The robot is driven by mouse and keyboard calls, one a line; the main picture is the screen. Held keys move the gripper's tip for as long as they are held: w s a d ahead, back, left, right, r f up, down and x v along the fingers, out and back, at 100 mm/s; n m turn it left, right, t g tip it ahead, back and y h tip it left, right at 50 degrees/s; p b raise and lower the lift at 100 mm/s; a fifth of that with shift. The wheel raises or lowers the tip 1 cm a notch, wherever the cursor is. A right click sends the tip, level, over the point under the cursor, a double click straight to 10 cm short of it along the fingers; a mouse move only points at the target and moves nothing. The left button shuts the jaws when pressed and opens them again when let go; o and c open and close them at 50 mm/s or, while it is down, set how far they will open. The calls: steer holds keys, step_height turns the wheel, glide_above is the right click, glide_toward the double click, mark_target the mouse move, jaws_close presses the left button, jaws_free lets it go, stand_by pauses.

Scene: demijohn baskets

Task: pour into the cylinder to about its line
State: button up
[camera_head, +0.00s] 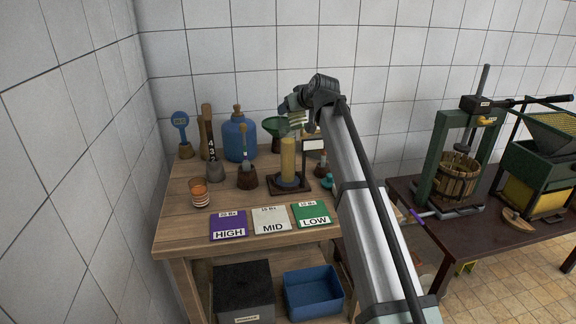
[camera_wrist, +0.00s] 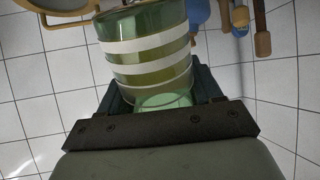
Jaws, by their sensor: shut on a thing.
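The cylinder (camera_head: 288,160) stands upright on a dark base on the wooden table. Yellow-amber contents show along most of its height; I cannot make out its line. My gripper (camera_head: 303,102) is above the cylinder's top, shut on a green glass vessel with white bands (camera_head: 295,119). In the wrist view the banded vessel (camera_wrist: 148,48) sits between the jaws (camera_wrist: 160,108), with greenish-yellow inside. The vessel looks tilted in the head view. Its mouth is hidden, and I cannot see a stream.
A blue demijohn (camera_head: 239,138), a green funnel (camera_head: 275,128) and a small white sign (camera_head: 313,145) stand close around. HIGH (camera_head: 228,226), MID (camera_head: 271,221) and LOW (camera_head: 311,215) cards lie in front. A press (camera_head: 457,180) stands right.

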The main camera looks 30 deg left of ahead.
steer(key=shift+d+f+g+h, duration=0.1)
steer(key=shift+f+g+h, duration=0.5)
steer(key=shift+f+h, duration=0.15)
stand_by(3.7)
steer(key=shift+s+f+g+h, duration=0.1)
steer(key=shift+f+g+h, duration=0.15)
steer(key=shift+h, duration=0.5)
stand_by(2.0)
steer(key=shift+r, duration=0.1)
stand_by(0.7)
